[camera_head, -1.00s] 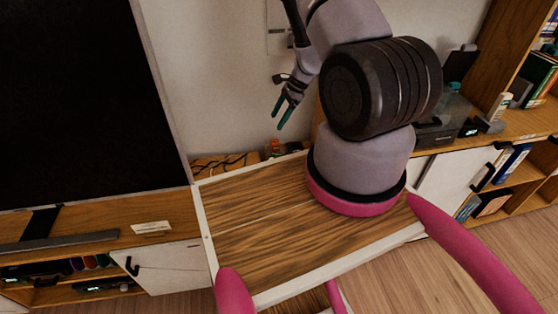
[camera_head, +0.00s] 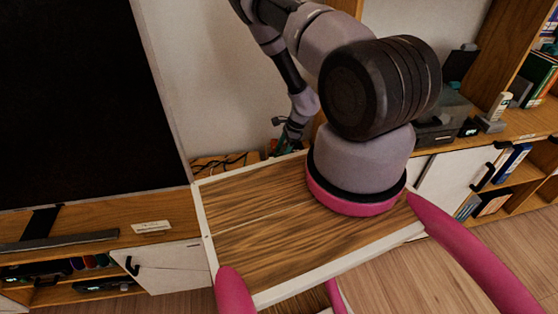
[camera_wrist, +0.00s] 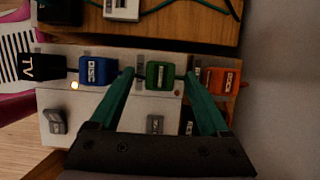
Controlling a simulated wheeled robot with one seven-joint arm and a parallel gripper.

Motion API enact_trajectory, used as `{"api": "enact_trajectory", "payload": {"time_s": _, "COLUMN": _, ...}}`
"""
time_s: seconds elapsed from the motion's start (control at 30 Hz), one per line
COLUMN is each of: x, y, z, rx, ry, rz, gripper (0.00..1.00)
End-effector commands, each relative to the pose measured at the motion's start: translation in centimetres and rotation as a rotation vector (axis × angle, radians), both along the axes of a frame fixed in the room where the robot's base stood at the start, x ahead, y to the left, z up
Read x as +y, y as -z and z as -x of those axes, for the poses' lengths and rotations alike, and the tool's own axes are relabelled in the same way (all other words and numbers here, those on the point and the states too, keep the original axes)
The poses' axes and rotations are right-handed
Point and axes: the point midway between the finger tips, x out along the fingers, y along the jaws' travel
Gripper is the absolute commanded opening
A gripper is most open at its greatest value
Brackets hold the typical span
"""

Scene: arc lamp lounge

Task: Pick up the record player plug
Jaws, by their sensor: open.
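In the wrist view, a pale power strip (camera_wrist: 85,110) holds a row of coloured plugs with small labels. A green plug (camera_wrist: 160,76) sits in the middle, a blue plug (camera_wrist: 94,71) to its left and an orange plug (camera_wrist: 222,80) to its right. A black plug marked TV (camera_wrist: 40,67) is at the far left. The green plug's label is too small to read surely, and I cannot tell which is the record player plug. My gripper (camera_wrist: 160,75) is open, its teal fingers on either side of the green plug. In the head view my gripper (camera_head: 283,148) is low behind the wooden tray.
Grey switches (camera_wrist: 56,121) sit on the strip's near part. Beyond it, a wooden surface (camera_wrist: 190,22) carries a white block (camera_wrist: 121,9), a dark blue block and cables. A grey wall (camera_wrist: 280,80) lies close on the right. A large dark screen (camera_head: 75,100) stands left in the head view.

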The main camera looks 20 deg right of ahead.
Motion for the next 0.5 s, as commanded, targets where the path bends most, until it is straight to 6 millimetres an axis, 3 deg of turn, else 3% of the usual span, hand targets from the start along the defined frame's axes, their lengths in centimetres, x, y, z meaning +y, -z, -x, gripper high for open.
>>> {"api": "enact_trajectory", "payload": {"time_s": 0.13, "x": 0.7, "y": 1.7, "z": -0.1, "rx": 0.001, "ry": -0.001, "rz": 0.000, "gripper": 0.80}}
{"api": "enact_trajectory", "payload": {"time_s": 0.4, "x": 0.8, "y": 2.0, "z": -0.2, "rx": -0.001, "ry": -0.001, "rz": 0.000, "gripper": 0.80}}
{"api": "enact_trajectory", "payload": {"time_s": 0.47, "x": 0.8, "y": 2.0, "z": -0.2, "rx": -0.001, "ry": -0.001, "rz": 0.000, "gripper": 0.61}}
{"api": "enact_trajectory", "payload": {"time_s": 0.5, "x": 0.8, "y": 2.0, "z": -0.2, "rx": 0.000, "ry": -0.001, "rz": 0.000, "gripper": 0.46}}
